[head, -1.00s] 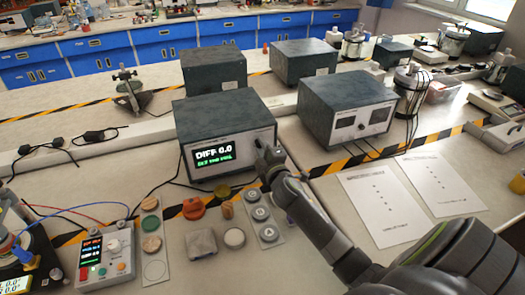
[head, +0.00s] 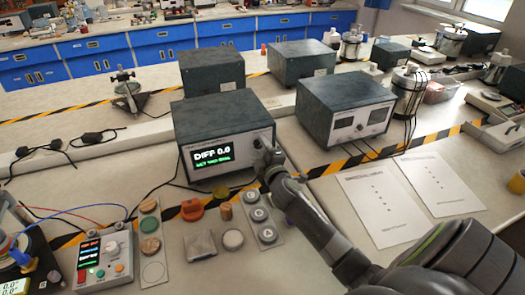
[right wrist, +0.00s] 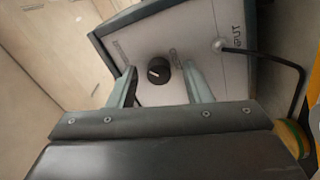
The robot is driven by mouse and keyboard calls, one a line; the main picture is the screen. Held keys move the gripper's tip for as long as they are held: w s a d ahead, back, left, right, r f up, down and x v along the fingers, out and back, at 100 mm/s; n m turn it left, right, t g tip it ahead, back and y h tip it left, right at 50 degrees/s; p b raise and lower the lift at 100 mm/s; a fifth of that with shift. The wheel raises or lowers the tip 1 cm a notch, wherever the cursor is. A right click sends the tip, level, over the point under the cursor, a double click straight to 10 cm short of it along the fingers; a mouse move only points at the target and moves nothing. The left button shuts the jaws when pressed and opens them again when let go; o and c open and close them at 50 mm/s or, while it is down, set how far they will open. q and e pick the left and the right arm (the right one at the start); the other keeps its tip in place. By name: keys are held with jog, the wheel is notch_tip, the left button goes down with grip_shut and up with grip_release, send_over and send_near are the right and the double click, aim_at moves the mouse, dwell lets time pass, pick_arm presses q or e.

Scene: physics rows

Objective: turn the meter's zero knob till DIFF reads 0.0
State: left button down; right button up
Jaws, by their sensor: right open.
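The meter (head: 222,112) is a dark grey box with a pale front on the bench. Its screen (head: 212,153) reads DIFF 0.0 in white, with a smaller green line below that is hard to read. My right gripper (head: 262,158) is at the right side of the meter's front. In the right wrist view the zero knob (right wrist: 158,71), black with a pale pointer mark, sits between the two fingers of the open gripper (right wrist: 161,86). A gap shows on both sides of the knob. My left gripper is out of view.
A second grey box (head: 345,93) with two small windows stands to the right. A cable (right wrist: 292,62) plugs into the meter's front beside the knob. In front lie an orange knob-like piece (head: 192,210), a button strip (head: 262,222) and a control box (head: 104,262). Paper sheets (head: 378,208) lie at right.

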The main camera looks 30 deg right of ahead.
jog(key=b+v, duration=0.1)
jog(key=v, duration=1.6)
jog(key=shift+s, duration=0.25)
